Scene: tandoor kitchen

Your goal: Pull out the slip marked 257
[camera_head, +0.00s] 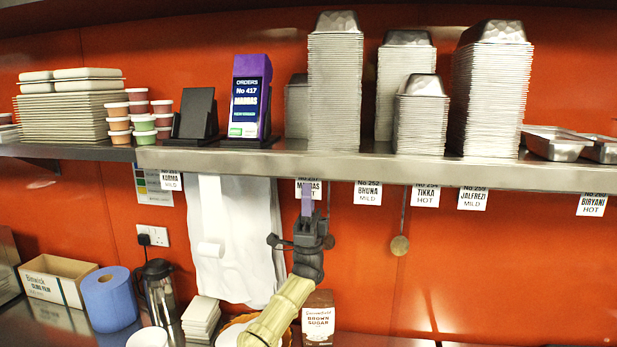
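Several white slips hang along the front edge of the steel shelf. The slip reading MADRAS (314,185) is left of centre; its small top line looks like No 257 but is hard to read. My gripper (307,202) points up in front of this slip and hides part of its lower half. The fingers look like one narrow upright piece from here, so I cannot tell whether they are open or shut, or whether they touch the slip.
Neighbouring slips are KORMA (171,181), BHUNA (368,193), TIKKA (425,196), JALFREZI (473,199) and BIRYANI (592,205). The shelf (400,172) holds stacked foil trays and an orders screen (246,100). Below stand a brown sugar packet (318,318) and a flask (160,292).

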